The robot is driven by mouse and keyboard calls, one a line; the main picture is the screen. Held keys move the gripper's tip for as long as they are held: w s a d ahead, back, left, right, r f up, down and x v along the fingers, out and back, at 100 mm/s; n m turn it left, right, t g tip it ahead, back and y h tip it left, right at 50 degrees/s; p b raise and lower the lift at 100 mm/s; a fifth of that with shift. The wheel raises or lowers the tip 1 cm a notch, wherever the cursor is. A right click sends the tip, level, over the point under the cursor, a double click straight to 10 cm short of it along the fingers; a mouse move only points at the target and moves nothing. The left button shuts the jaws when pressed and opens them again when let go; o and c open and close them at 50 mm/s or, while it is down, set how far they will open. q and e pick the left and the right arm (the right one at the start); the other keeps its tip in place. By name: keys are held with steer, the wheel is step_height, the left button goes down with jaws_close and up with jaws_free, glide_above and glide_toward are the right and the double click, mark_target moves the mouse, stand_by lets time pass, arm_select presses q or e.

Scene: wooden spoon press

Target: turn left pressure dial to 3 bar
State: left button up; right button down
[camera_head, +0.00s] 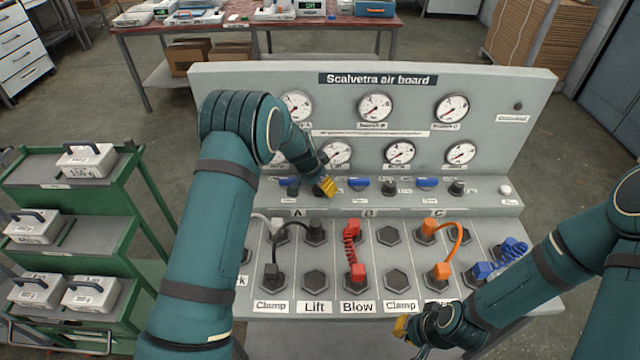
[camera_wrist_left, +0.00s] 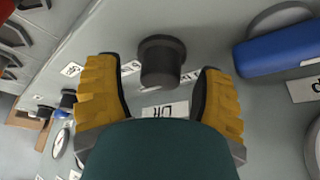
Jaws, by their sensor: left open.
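The grey panel titled "Scalvetra air board" (camera_head: 480,88) carries a row of black dials and blue levers on a ledge. My left gripper (camera_head: 325,187) is at the left part of this row and hides what is beneath it in the head view. In the left wrist view, its yellow fingers (camera_wrist_left: 162,75) are open, one on each side of a black dial (camera_wrist_left: 162,62), with gaps visible on both sides. A blue lever (camera_wrist_left: 280,52) is beside it. Two other dials, the middle (camera_head: 390,187) and right one (camera_head: 457,188), show in the head view. My right gripper (camera_head: 402,326) is low at the front, its jaw gap unclear.
Round gauges, such as the upper left one (camera_head: 297,106), are above the ledge; their readings are too small to tell. Below are hose sockets with black, red (camera_head: 352,250), orange (camera_head: 458,240) and blue (camera_head: 510,250) hoses. A green shelf cart (camera_head: 130,220) stands left.

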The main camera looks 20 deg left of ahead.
arm_select(q)
jaws_close()
